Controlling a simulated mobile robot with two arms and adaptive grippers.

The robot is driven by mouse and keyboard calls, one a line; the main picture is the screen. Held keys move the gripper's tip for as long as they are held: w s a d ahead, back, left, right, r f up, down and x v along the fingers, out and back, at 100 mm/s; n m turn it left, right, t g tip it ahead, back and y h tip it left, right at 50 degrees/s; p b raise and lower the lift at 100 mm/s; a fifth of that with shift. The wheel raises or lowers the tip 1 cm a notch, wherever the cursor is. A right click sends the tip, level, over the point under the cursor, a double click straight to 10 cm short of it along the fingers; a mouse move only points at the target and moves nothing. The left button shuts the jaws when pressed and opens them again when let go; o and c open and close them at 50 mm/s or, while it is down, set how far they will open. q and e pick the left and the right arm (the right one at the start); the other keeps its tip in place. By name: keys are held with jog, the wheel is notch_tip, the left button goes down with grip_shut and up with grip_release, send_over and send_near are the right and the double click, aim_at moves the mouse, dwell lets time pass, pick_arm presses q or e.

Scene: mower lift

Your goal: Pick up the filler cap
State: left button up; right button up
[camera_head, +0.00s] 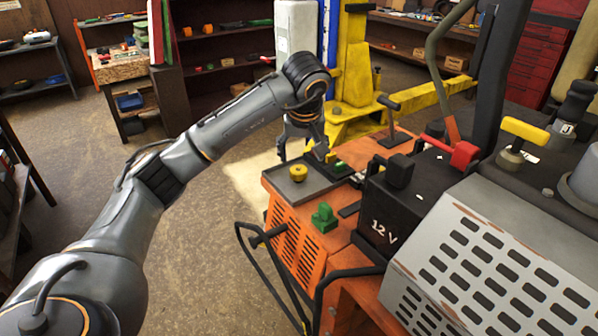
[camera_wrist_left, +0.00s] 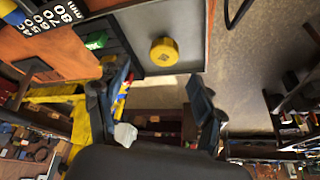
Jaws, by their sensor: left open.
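The filler cap, a small round yellow cap (camera_head: 298,172), sits on a flat grey tray (camera_head: 278,184) on the orange mower deck. In the left wrist view the cap (camera_wrist_left: 164,51) lies on the grey surface, ahead of and between the two finger lines. My left gripper (camera_head: 302,153) is open and empty, a little behind and above the cap, by the tray's far edge. Its two fingers also show spread apart in the left wrist view (camera_wrist_left: 154,88). Nothing is between the fingers and they do not touch the cap. My right gripper is not in view.
A green part (camera_head: 323,217) stands on the orange deck (camera_head: 295,232) in front of the tray. A black 12 V battery (camera_head: 395,215) and a slotted grey cover (camera_head: 480,265) stand to the right. A yellow lift (camera_head: 355,75) stands behind. Bare floor lies to the left.

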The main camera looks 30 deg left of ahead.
aim_at(299, 170)
pick_arm(q)
jog(key=shift+w+a+f, duration=0.15)
jog(key=shift+w+f, duration=0.05)
jog(key=shift+f, duration=0.45)
jog(key=shift+a+f+p, duration=0.15)
jog(key=shift+f+p, duration=0.1)
jog(key=shift+p, duration=0.05)
jog(key=x, duration=0.1)
jog(key=p+x, duration=0.2)
jog(key=x, duration=0.1)
jog(key=shift+a, duration=0.25)
jog(key=shift+f, duration=0.3)
jog(key=c, duration=1.1)
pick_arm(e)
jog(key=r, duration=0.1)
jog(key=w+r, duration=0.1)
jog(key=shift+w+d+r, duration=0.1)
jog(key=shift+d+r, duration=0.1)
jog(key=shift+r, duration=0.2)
